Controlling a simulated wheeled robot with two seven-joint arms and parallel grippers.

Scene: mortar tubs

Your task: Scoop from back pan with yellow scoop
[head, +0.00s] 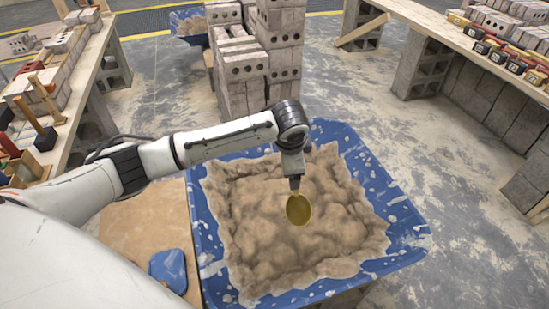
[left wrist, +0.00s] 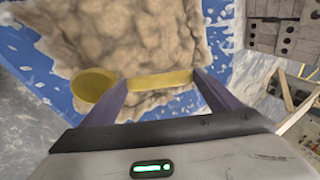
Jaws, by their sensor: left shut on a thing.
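The yellow scoop (head: 299,209) is in my left gripper (head: 295,183), over the middle of the near blue pan (head: 408,232). In the left wrist view the two fingers are shut on the scoop's yellow handle (left wrist: 150,82), and its round bowl (left wrist: 93,87) sticks out to the left. The near pan is filled with lumpy tan mortar (head: 265,245). I cannot tell whether the bowl touches the mortar; none shows on it. Another blue pan with mortar (head: 190,27) stands far back, partly hidden by stacked blocks. My right gripper is not in view.
Stacked grey blocks (head: 241,75) stand just behind the near pan. A bench with bricks and tools (head: 60,85) is on the left, and one with tape measures (head: 480,50) on the right. A blue flat piece (head: 168,268) lies left of the pan. The floor at right is open.

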